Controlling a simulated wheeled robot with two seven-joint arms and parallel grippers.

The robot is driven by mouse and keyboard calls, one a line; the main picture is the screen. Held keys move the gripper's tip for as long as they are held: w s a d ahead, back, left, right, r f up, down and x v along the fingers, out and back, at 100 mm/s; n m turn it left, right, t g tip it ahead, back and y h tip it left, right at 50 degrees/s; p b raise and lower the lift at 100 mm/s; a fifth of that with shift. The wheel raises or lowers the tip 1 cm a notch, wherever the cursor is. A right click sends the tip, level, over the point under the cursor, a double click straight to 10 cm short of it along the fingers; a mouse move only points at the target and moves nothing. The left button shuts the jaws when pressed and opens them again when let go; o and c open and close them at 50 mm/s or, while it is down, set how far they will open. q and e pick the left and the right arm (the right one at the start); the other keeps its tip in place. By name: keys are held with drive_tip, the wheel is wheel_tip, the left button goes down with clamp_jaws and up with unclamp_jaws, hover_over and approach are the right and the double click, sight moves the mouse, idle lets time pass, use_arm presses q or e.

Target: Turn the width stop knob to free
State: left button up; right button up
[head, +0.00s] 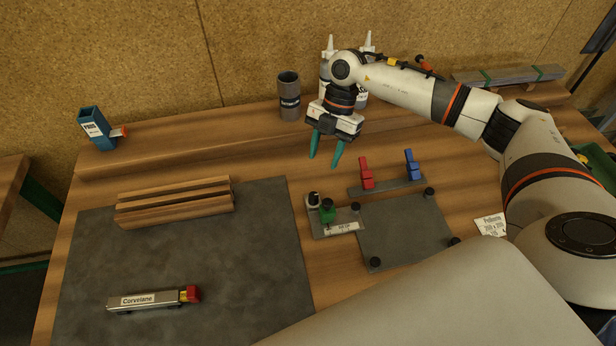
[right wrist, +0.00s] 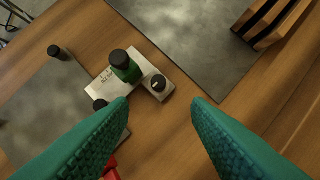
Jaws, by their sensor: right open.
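A small metal stop plate (head: 322,226) lies on the bench, left of a dark square fixture plate (head: 405,236). A printed label (head: 342,227) is too small to read. My right gripper (head: 325,160) is open and empty, above and behind the knob, fingers pointing down. My left gripper is not in view.
Red (head: 366,174) and blue (head: 409,165) clamps stand behind the fixture plate, which has black posts at its corners. A grey can (head: 289,97) and bottles stand at the back.

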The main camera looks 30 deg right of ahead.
drive_tip(key=p, duration=0.1)
hover_over(314, 194)
drive_tip(key=d, duration=0.2)
wheel_tip(314, 194, down, 4)
drive_tip(key=f, duration=0.1)
drive_tip(key=a+f+p, duration=0.1)
drive_tip(key=f, duration=0.3)
drive_tip(key=shift+w+a+f, duration=0.15)
drive_tip(key=shift+a, duration=0.1)
drive_tip(key=shift+a+f, duration=0.15)
drive_tip(key=shift+f, duration=0.3)
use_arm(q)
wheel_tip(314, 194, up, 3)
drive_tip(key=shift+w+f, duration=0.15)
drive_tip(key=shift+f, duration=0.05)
use_arm(e)
clamp_jaws()
